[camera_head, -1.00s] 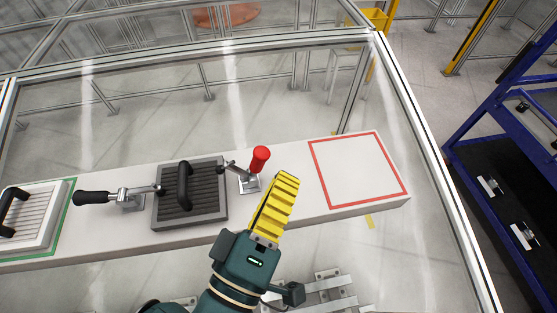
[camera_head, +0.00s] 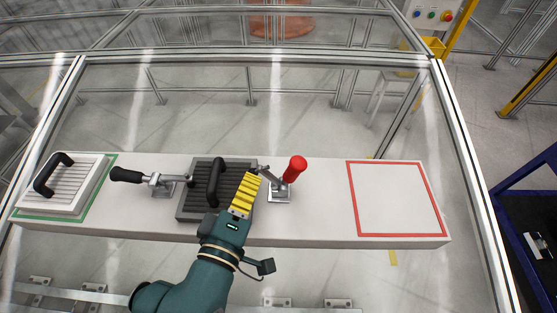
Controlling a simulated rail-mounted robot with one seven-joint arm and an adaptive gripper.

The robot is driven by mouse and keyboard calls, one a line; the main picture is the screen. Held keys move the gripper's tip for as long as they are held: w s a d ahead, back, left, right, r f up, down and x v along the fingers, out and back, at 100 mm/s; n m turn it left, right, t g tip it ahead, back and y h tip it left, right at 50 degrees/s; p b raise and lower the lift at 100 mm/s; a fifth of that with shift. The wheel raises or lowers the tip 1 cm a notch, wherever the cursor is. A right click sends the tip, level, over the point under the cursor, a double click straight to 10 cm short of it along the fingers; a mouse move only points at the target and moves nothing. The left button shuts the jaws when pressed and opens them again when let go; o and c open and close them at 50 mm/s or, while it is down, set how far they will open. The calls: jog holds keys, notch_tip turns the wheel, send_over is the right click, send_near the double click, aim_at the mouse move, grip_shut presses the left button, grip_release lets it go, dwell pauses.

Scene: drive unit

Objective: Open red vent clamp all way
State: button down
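The red-handled vent clamp (camera_head: 295,170) stands on the white bench, just right of the dark ribbed vent (camera_head: 196,190). Its red handle points up and leans a little right, and its metal arm reaches left to the vent's right edge. My gripper (camera_head: 252,180), with yellow ribbed fingers, is left of the red handle, in front of the vent's right edge in this view. It appears apart from the handle. One finger hides the other, so the gap between them cannot be seen. A black-handled clamp (camera_head: 127,175) is left of the vent, its handle lying out to the left.
A white vent with a black handle (camera_head: 62,188) sits in a green outline at the left. An empty red-outlined square (camera_head: 397,162) is on the bench's right. Metal frame bars (camera_head: 460,150) surround the bench.

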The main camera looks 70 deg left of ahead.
aim_at(290, 174)
jog(key=x, duration=0.3)
jog(key=p+x, duration=0.1)
jog(key=x, duration=0.2)
jog(key=shift+r, duration=0.2)
jog(key=shift+w+d+f+p, duration=0.2)
jog(key=shift+w+d+f, duration=0.1)
jog(key=shift+w, duration=0.3)
jog(key=shift+w+d+f+p, duration=0.2)
jog(key=shift+w+f+p, duration=0.05)
jog(key=shift+w, duration=0.35)
jog(key=shift+w+d+f+p, duration=0.2)
jog(key=shift+w+f, duration=0.1)
jog(key=shift+w, duration=0.3)
jog(key=shift+w+r, duration=0.1)
